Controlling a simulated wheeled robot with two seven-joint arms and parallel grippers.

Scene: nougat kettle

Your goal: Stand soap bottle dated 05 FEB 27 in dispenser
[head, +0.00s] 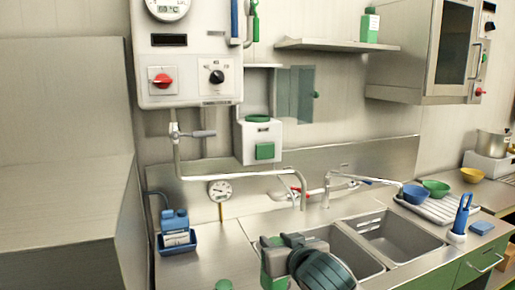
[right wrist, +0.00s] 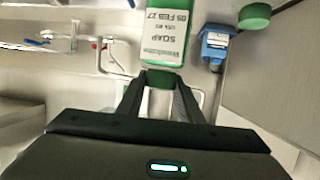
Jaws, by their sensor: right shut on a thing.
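My right gripper (head: 287,243) is shut on a green soap bottle (head: 272,262) with a white label, held above the front of the counter by the sink. In the right wrist view the label of this soap bottle (right wrist: 166,38) reads SOAP and 05 FEB 27, upside down; the fingers (right wrist: 162,84) close on its narrow green end. The white dispenser (head: 258,138) with a green front pad hangs on the wall above the counter, apart from the bottle. A green ring or piece shows at its top. My left gripper is not in view.
Another green bottle (head: 370,27) stands on the wall shelf (head: 335,44). A bent pipe (head: 240,175) and a tap (head: 340,180) stick out below the dispenser. A green round piece (head: 223,285) lies at the counter front.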

